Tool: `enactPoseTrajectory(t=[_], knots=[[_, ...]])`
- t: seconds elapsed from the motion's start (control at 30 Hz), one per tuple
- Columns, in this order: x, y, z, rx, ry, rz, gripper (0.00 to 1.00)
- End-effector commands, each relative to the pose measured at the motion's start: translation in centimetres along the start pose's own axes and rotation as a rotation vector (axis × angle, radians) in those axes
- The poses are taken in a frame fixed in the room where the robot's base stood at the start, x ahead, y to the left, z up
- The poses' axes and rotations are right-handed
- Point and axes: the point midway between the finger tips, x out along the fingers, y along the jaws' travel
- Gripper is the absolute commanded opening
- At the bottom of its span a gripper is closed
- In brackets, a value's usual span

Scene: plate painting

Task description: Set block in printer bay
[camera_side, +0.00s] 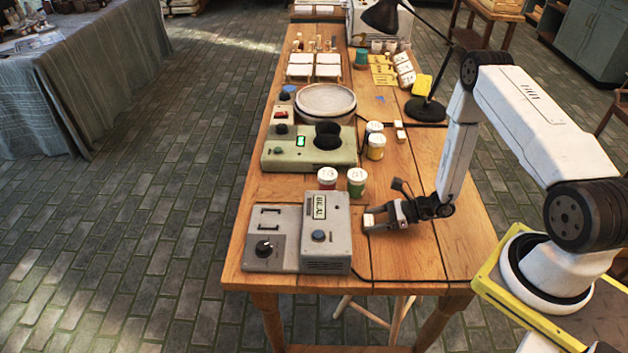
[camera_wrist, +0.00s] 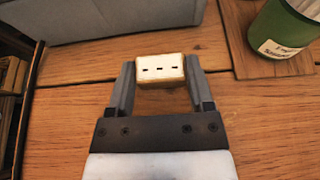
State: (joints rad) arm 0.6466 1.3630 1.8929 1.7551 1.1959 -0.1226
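A small white block with dark marks on its face (camera_wrist: 160,70) sits between the fingers of my gripper (camera_wrist: 160,82) in the wrist view, with a finger against each side. In the side view, my gripper (camera_side: 386,217) is low over the table, right of the grey printer-like machine, with the white block (camera_side: 369,220) at its fingertips. Whether the block touches the table is unclear. I cannot tell which opening is the bay.
Red-labelled (camera_side: 327,178) and green (camera_side: 357,182) jars stand behind my gripper; the green one also shows in the wrist view (camera_wrist: 288,38). The table's front right (camera_side: 420,265) is clear.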

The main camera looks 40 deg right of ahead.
Motion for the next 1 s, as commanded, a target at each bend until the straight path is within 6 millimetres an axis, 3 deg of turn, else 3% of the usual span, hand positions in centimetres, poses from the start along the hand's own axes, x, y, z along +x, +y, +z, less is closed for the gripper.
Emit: enactPoseTrajectory(t=[0.03,0.1,0.57,1.0], knots=[[0.0,0.0,0.0,0.000,0.000,0.000,0.82],[0.0,0.0,0.0,0.000,0.000,0.000,1.00],[-0.6,0.0,-0.1,0.002,0.000,-0.002,1.00],[-5.1,-0.2,0.1,0.001,-0.001,-0.005,1.00]])
